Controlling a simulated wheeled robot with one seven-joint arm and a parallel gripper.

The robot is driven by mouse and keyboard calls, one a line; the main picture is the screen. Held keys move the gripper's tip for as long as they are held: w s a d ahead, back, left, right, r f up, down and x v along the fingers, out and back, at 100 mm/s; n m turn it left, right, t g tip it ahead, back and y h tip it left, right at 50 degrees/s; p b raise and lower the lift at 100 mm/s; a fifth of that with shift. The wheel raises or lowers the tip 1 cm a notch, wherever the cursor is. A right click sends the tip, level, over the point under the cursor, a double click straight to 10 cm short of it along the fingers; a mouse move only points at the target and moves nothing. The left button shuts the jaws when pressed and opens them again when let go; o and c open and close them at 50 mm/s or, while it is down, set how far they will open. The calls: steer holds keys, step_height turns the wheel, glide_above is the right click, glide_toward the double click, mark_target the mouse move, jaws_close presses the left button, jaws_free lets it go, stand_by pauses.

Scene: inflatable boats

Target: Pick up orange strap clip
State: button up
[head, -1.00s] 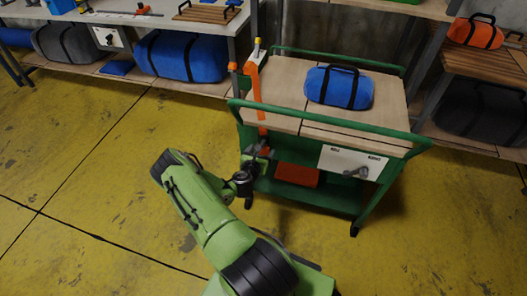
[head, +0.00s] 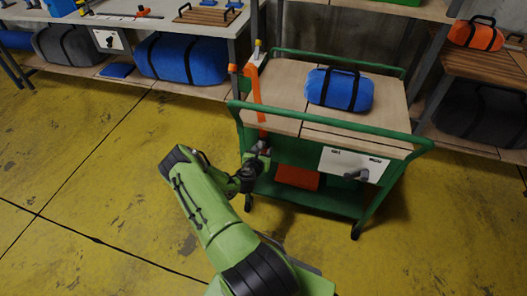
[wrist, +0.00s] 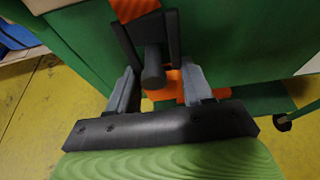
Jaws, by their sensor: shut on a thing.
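The orange strap (head: 261,98) hangs over the left side of the green cart (head: 330,131), with its dark clip at the lower end. In the wrist view the black clip (wrist: 153,62) hangs below the orange webbing (wrist: 134,8) and reaches down between my grey fingers. My gripper (head: 258,158) is at the strap's lower end, beside the cart's left side. In the wrist view my gripper (wrist: 159,84) is shut on the clip, one finger on each side. The contact itself is small and partly hidden.
A blue duffel bag (head: 340,90) lies on the cart's top. A white panel with a handle (head: 352,165) is on its front. An orange-red box (head: 297,177) sits on its lower shelf. Shelves with bags stand behind. The yellow floor (head: 75,150) at left is clear.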

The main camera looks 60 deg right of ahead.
steer(key=shift+r, duration=0.15)
steer(key=s+a+p, duration=0.2)
steer(key=a+p, duration=0.1)
steer(key=a, duration=1.4)
steer(key=shift+s+a+r+p, duration=0.2)
steer(key=shift+s+a+p, duration=0.2)
steer(key=shift+w, duration=0.1)
